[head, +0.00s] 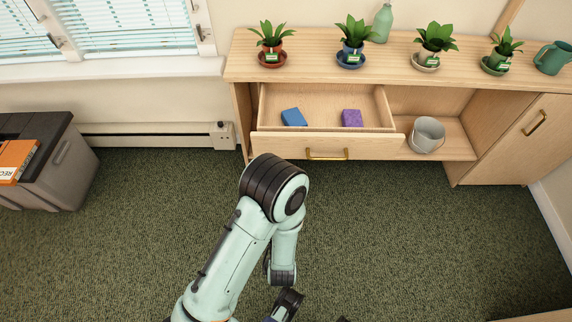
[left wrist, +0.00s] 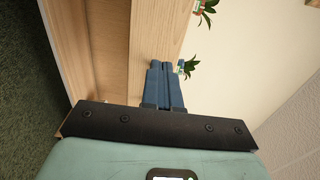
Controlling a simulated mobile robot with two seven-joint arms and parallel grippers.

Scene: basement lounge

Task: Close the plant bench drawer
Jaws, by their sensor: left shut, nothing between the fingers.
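The plant bench drawer (head: 328,145) stands open in the head view, pulled out from the left part of the bench (head: 330,70). Its wooden front carries a brass handle (head: 327,154). A blue block (head: 294,117) and a purple block (head: 352,118) lie inside it. My left arm reaches up from the bottom, its elbow just in front of the drawer's left half. My left gripper (left wrist: 165,64) shows in the left wrist view, its blue fingers together and empty, with bench wood behind them. Whether they touch the wood, I cannot tell. My right gripper is not in view.
Several potted plants (head: 353,33) and a green bottle (head: 383,22) stand on the bench top, with a teal mug (head: 552,58) at the right. A metal bucket (head: 427,135) sits on the open shelf right of the drawer. A grey cabinet (head: 60,165) is at left. The carpet ahead is clear.

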